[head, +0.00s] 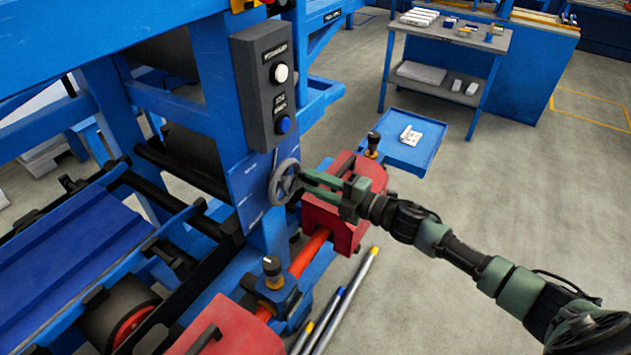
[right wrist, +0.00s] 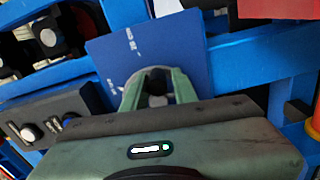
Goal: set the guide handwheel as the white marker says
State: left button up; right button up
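The guide handwheel (head: 284,182) is a small grey spoked wheel on the side of the blue machine frame. Behind it is a blue plate (head: 247,190) with small white marks, too small to read; the plate and marks also show in the right wrist view (right wrist: 128,48). My right gripper (head: 303,180) is at the wheel's right side, its green fingers reaching to the rim. In the right wrist view the fingers (right wrist: 157,80) straddle a dark knob in front of a grey rim; whether they press on it is unclear. My left gripper is out of view.
A grey control box (head: 264,85) with a white and a blue button is above the wheel. Red blocks (head: 345,200) and an orange-red shaft (head: 309,253) lie below and right. A blue tray (head: 425,150) and grey table (head: 450,40) stand farther back.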

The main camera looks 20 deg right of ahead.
jog(key=shift+o, duration=0.5)
jog(key=b+v, duration=0.2)
jog(key=v, duration=0.6)
jog(key=shift+b, duration=0.3)
